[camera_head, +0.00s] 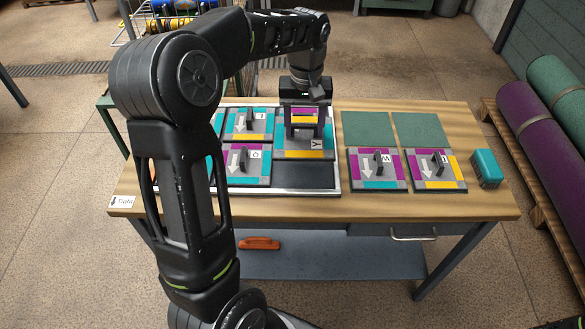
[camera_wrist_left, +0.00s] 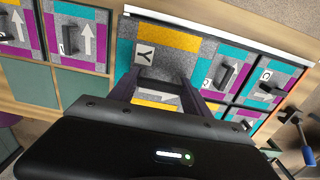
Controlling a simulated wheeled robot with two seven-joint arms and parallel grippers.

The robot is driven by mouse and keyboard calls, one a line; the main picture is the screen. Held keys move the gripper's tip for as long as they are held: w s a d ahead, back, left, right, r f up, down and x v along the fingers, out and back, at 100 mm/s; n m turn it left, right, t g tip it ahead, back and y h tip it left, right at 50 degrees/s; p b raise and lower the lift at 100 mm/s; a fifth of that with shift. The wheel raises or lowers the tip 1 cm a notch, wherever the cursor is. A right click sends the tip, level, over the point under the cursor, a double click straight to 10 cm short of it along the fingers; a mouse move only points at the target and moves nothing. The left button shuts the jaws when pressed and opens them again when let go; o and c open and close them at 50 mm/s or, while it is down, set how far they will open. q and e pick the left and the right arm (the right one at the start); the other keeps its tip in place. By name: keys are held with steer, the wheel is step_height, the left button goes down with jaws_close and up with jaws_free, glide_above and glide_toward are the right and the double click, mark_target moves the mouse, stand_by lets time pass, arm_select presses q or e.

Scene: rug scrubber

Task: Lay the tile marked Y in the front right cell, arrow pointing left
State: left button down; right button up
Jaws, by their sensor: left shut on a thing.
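The tile marked Y (camera_head: 316,153) is in my left gripper (camera_head: 304,130), whose fingers are shut at its middle. The tile seems raised above the right column of the framed tray (camera_head: 290,191). The letter Y is near the tile's front right in the head view and also shows in the left wrist view (camera_wrist_left: 145,55). The front right cell (camera_head: 306,176) shows as a dark, empty floor, partly overlapped by the tile. The exact gap under the tile cannot be told. My right gripper is not in view.
Other tiles (camera_head: 247,165) with upright handles fill the tray's left side. Two tiles, M (camera_head: 374,171) and another (camera_head: 436,170), lie right of the tray, in front of two bare green pads (camera_head: 368,130). A teal block (camera_head: 487,168) stands at the table's right end.

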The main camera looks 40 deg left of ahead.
mark_target(304, 136)
arm_select(q)
steer(key=shift+f, duration=3.15)
steer(key=shift+f+p, duration=0.3)
steer(key=shift+f, duration=1.55)
steer(key=shift+f, duration=0.15)
steer(key=shift+c, duration=2.4)
jaws_free()
